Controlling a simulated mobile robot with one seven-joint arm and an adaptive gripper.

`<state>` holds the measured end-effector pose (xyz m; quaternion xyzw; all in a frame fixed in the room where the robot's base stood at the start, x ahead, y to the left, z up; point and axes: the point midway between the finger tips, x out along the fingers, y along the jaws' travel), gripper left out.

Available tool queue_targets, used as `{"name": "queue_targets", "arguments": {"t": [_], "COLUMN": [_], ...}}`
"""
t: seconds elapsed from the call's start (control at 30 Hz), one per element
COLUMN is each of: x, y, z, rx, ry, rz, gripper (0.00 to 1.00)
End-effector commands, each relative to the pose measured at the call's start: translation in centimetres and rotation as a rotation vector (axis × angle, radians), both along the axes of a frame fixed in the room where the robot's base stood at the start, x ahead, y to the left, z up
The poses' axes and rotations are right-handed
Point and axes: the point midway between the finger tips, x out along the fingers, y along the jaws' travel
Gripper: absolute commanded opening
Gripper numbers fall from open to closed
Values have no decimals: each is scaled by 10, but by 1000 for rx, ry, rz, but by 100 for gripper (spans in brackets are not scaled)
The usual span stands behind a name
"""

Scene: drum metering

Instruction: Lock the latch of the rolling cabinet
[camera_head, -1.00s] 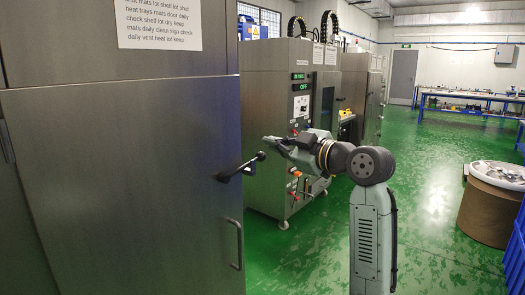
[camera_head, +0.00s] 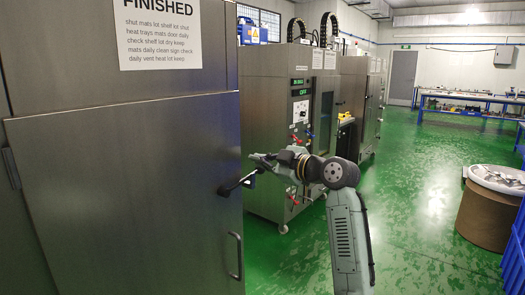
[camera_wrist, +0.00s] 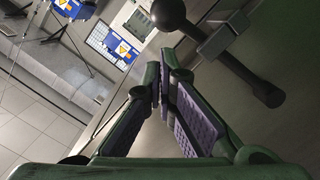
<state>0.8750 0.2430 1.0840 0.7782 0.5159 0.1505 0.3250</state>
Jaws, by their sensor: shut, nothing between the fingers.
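The rolling cabinet (camera_head: 120,180) is a large grey metal cabinet at the left of the head view, with its door against the frame. Its latch (camera_head: 234,187) is a black lever near the door's right edge, slanting up to the right. In the wrist view the latch (camera_wrist: 232,58) is a dark bar with rounded ends, above and right of the fingertips. My gripper (camera_wrist: 165,80) is shut and empty, apart from the latch as far as I can tell. In the head view my gripper (camera_head: 256,159) is just above the lever's outer end.
A bar handle (camera_head: 237,256) is below the latch. A grey machine (camera_head: 270,110) with a control panel stands behind my arm. A brown drum (camera_head: 488,212) and blue bins (camera_head: 515,262) are at the right. Green floor between is clear.

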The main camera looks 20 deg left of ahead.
Motion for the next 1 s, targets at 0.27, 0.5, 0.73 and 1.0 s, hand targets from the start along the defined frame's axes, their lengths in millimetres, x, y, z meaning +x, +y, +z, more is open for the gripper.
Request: {"name": "queue_targets", "arguments": {"t": [0.27, 0.5, 0.73, 1.0], "x": [6, 7, 13, 13], "y": [-1, -1, -4, -4], "z": [-7, -12, -27, -26], "rx": [0, 10, 59, 57], "ry": [0, 26, 159, 156], "rz": [0, 1, 1, 1], "gripper": [0, 0, 0, 0]}}
